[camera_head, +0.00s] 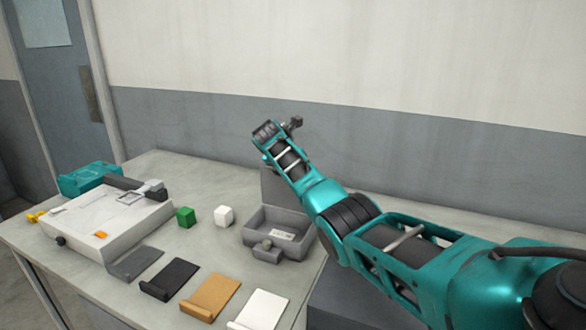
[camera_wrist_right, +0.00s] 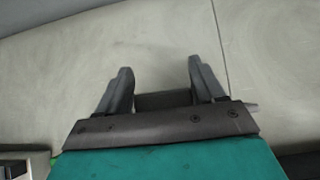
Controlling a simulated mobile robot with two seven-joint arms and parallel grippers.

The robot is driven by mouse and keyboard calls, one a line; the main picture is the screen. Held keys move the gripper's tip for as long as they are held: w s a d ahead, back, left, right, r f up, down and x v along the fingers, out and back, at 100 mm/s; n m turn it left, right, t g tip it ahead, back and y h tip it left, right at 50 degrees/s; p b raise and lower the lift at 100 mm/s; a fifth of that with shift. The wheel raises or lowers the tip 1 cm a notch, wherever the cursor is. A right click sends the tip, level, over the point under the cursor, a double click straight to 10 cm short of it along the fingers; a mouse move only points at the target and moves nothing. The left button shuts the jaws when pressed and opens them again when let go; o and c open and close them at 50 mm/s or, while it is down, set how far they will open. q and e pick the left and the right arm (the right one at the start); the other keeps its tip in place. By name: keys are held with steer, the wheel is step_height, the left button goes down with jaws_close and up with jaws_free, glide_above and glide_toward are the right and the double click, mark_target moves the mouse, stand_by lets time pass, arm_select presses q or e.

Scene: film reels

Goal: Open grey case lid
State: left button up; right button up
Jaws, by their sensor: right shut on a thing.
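The grey case (camera_head: 253,232) stands on the table at the centre, its tray uncovered and a pale label inside. Its grey lid (camera_head: 272,188) stands upright at the back edge; my right arm covers part of it. A small latch (camera_head: 265,246) is on the front. My right gripper (camera_head: 266,133) is at the far end of my arm, above and behind the case. In the right wrist view its fingers (camera_wrist_right: 160,68) are apart with a dark piece between them. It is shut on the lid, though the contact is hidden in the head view. My left gripper is not in view.
A white device (camera_head: 135,218) and a teal unit (camera_head: 88,178) stand at the left. A green cube (camera_head: 185,217) and a white cube (camera_head: 224,215) lie left of the case. Black (camera_head: 170,280), tan (camera_head: 212,296) and white (camera_head: 262,310) plates line the front.

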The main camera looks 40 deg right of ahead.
steer(key=shift+s+a+f, duration=0.15)
steer(key=shift+a+f, duration=0.1)
steer(key=shift+f, duration=0.45)
steer(key=o, duration=1.2)
steer(key=shift+c, duration=0.2)
steer(key=shift+o, duration=1.4)
steer(key=shift+d, duration=0.1)
steer(key=shift+r, duration=0.35)
steer(key=v, duration=1.2)
steer(key=shift+a+r, duration=0.25)
steer(key=shift+r, duration=0.05)
